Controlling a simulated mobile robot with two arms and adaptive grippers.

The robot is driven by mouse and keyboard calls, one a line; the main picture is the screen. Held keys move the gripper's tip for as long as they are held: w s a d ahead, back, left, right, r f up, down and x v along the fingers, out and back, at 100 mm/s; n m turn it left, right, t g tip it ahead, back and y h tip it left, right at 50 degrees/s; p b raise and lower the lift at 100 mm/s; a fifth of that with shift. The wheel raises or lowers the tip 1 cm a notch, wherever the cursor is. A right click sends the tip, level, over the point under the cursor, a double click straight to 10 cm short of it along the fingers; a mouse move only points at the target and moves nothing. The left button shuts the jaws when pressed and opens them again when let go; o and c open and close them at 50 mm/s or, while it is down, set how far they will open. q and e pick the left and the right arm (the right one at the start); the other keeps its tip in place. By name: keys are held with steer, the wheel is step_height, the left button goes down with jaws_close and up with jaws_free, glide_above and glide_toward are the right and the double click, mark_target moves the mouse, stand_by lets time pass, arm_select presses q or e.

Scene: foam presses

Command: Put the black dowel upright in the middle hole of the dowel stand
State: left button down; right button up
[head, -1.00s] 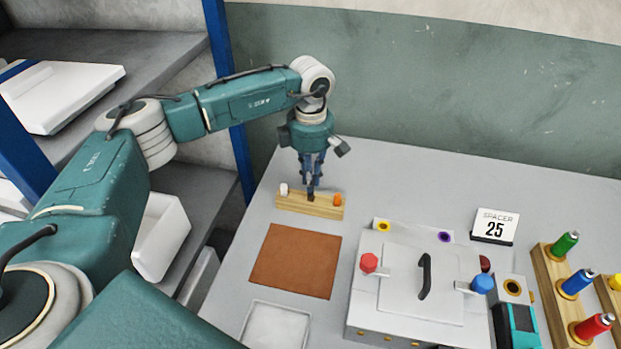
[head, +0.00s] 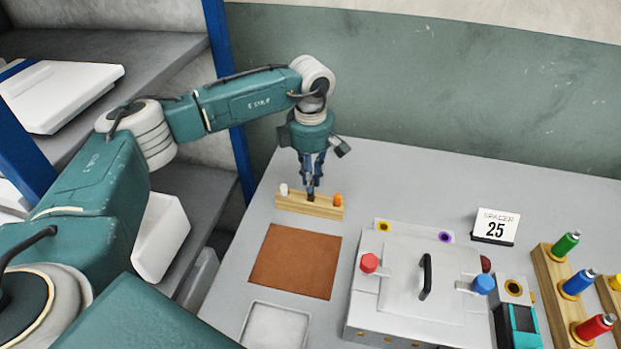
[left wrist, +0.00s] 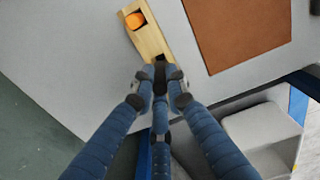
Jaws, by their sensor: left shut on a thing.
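The wooden dowel stand (head: 325,210) lies at the back left of the table, with a white dowel (head: 284,190) upright at its left end and an orange dowel (head: 337,199) upright at its right end. My left gripper (head: 311,192) points down over the middle of the stand, shut on the black dowel (head: 311,197). In the left wrist view the dark dowel (left wrist: 160,75) shows between the fingertips, over the stand (left wrist: 149,40). The fingers hide the middle hole, so how deep the dowel sits cannot be told. My right gripper is not in view.
A brown mat (head: 295,262) and a shallow white tray (head: 275,326) lie in front of the stand. A grey press box (head: 410,300) with red and blue knobs stands to the right. A "25" spacer card (head: 495,227) and racks of coloured spools (head: 560,290) are farther right.

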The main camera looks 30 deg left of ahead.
mark_target(310, 196)
arm_select(q)
steer(key=shift+f+b, duration=1.55)
steer(key=shift+f, duration=0.7)
steer(key=c, duration=1.7)
jaws_free()
steer(key=shift+o, duration=0.2)
steer(key=shift+r, duration=0.1)
step_height(310, 196, up, 12)
